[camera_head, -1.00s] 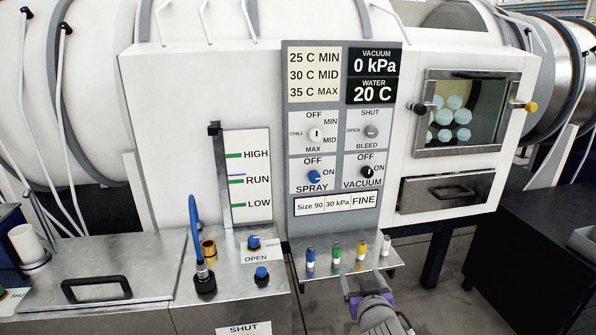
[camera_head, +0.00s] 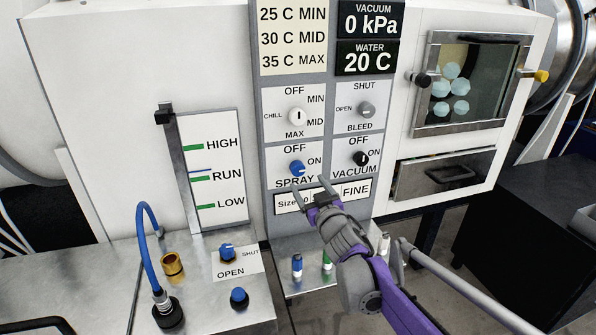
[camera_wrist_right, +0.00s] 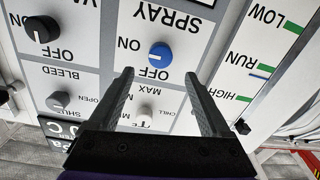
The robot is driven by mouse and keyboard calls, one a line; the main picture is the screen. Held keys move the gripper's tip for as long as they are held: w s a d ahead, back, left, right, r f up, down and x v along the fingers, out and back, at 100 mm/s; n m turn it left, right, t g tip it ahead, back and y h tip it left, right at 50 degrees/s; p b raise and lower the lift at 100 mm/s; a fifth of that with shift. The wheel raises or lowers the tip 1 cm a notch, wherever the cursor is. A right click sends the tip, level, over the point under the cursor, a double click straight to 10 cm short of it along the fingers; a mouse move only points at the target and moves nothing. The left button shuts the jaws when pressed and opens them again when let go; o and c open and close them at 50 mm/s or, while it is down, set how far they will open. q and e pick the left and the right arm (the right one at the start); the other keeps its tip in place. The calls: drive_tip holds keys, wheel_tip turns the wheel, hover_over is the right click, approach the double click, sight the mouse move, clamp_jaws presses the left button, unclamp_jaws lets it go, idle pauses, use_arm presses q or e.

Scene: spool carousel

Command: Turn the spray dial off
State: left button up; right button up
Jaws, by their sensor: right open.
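The blue spray dial (camera_head: 297,167) sits on the grey control panel (camera_head: 268,220), with OFF printed above it, ON to its right and SPRAY below. Its pointer is too small to read surely. My right gripper (camera_head: 311,185) is open and empty just below the dial, its fingers pointing up at the panel across the SPRAY label and size strip. In the right wrist view the scene is upside down. There the dial (camera_wrist_right: 160,56) lies between and beyond the two spread fingertips (camera_wrist_right: 159,73), not gripped. My left gripper is not in view.
The black vacuum dial (camera_head: 360,158) is right of the spray dial; the white chill dial (camera_head: 297,117) and grey bleed dial (camera_head: 367,110) are above. A metal shelf (camera_head: 283,290) with small coloured bottles lies below. A blue hose (camera_head: 146,235) stands at left.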

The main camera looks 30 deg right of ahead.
sight(299, 171)
drive_tip(key=x, duration=0.8)
clamp_jaws()
